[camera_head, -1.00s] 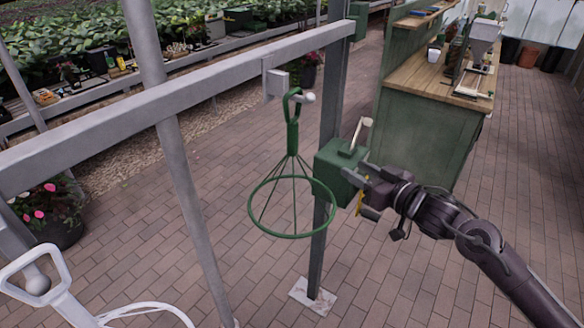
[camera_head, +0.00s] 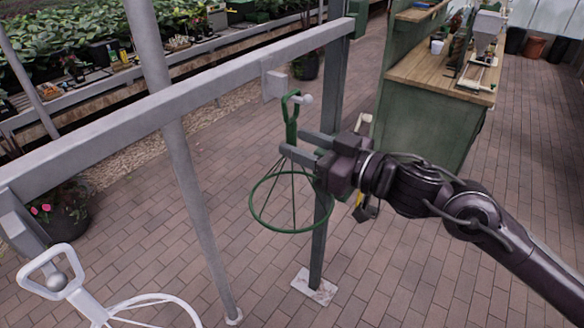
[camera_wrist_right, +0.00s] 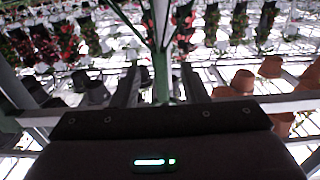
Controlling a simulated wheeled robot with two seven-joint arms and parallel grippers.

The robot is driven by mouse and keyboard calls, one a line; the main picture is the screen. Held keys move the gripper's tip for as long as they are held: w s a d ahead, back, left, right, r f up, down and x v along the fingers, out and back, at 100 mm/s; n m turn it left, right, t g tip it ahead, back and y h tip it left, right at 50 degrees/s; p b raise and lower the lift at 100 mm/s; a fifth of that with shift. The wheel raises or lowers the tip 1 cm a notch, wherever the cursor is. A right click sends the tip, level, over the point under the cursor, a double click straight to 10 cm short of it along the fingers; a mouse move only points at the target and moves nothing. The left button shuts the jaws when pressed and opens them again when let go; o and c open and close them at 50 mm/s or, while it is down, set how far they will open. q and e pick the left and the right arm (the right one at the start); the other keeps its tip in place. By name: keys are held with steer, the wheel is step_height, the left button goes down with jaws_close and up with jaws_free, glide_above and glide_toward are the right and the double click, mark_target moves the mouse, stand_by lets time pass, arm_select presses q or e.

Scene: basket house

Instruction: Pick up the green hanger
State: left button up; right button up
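The green hanger (camera_head: 292,126) hangs by its top loop from a knob on the grey rail. Its thin wires spread down to a ring (camera_head: 290,231). My right gripper (camera_head: 294,143) has come in from the right at the hanger's stem, below the loop. Its two fingers are apart. In the right wrist view, the green stem (camera_wrist_right: 160,78) stands between the open fingers (camera_wrist_right: 160,90), with a gap visible on each side. Part of the hanger just below the stem is hidden behind my gripper in the head view. My left gripper is not in view.
The grey rail (camera_head: 200,95) and its upright post (camera_head: 318,245) are close to my right gripper. A white hanger (camera_head: 85,300) is at the lower left. A green counter (camera_head: 430,120) with a wooden top stands behind my right arm. The brick floor is open.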

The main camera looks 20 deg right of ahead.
mark_target(295, 144)
steer(key=p+x, duration=0.1)
steer(key=x, duration=0.2)
steer(key=shift+w+p, duration=0.1)
steer(key=shift+p, duration=0.2)
steer(key=shift+w+a+f, duration=0.2)
steer(key=shift+w+a, duration=0.2)
steer(key=shift+a, duration=0.1)
steer(key=shift+c, duration=1)
jaws_close()
